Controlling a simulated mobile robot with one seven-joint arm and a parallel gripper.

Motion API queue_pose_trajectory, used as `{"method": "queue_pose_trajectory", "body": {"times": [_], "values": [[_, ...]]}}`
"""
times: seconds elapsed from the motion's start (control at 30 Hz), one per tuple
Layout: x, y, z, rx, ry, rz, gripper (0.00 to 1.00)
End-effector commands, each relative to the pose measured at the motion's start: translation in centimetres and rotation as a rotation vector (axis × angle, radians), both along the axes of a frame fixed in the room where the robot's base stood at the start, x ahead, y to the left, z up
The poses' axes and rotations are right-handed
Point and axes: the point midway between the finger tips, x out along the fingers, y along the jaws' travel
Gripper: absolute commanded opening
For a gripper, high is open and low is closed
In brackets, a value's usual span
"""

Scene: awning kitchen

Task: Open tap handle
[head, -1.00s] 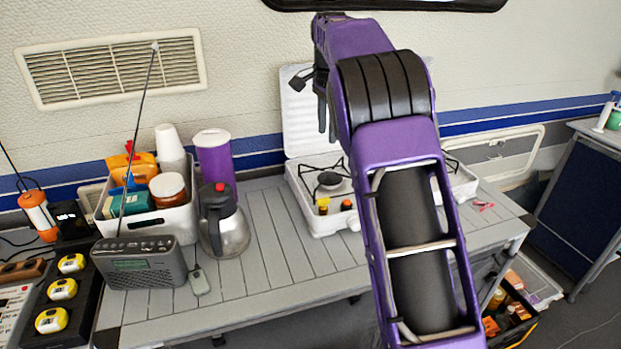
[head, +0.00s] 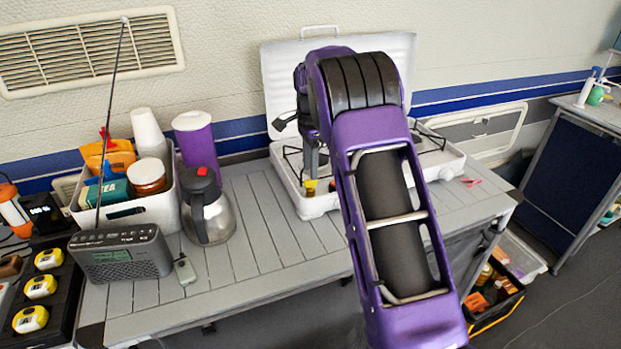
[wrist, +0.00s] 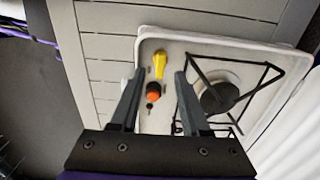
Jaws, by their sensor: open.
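The white camping stove (head: 314,208) stands with its lid raised on the grey slatted table. A yellow tap handle (head: 310,187) sits at its front left corner, with an orange knob (head: 332,186) to its right. In the wrist view, the yellow handle (wrist: 160,64) lies just beyond the fingertips, between their lines, and the orange-red knob (wrist: 153,91) shows between the fingers. My gripper (wrist: 160,76) is open and empty, pointing down over this corner. In the head view my arm hides the middle of the stove; the gap to the handle cannot be told.
A black burner grate (wrist: 222,88) lies close right of the fingers in the wrist view. The raised lid (head: 285,85) stands behind my arm. A steel jug (head: 207,212), a white bin (head: 130,215) and a radio (head: 121,255) stand left. The table between jug and stove is clear.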

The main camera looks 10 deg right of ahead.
Motion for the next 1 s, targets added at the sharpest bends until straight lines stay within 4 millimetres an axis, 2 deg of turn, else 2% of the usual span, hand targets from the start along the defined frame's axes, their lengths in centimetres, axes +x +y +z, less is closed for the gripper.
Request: {"method": "queue_pose_trajectory", "body": {"times": [0.03, 0.2, 0.6, 0.87, 1.0], "values": [[0.0, 0.0, -1.0, 0.000, 0.001, 0.000, 0.46], [0.0, 0.0, -2.9, 0.000, 0.001, 0.000, 0.46], [0.0, 0.0, -3.5, 0.000, -0.002, 0.000, 0.46], [0.0, 0.0, -3.5, 0.000, -0.002, 0.000, 0.00], [0.0, 0.0, -3.5, 0.000, -0.002, 0.000, 0.00]]}}
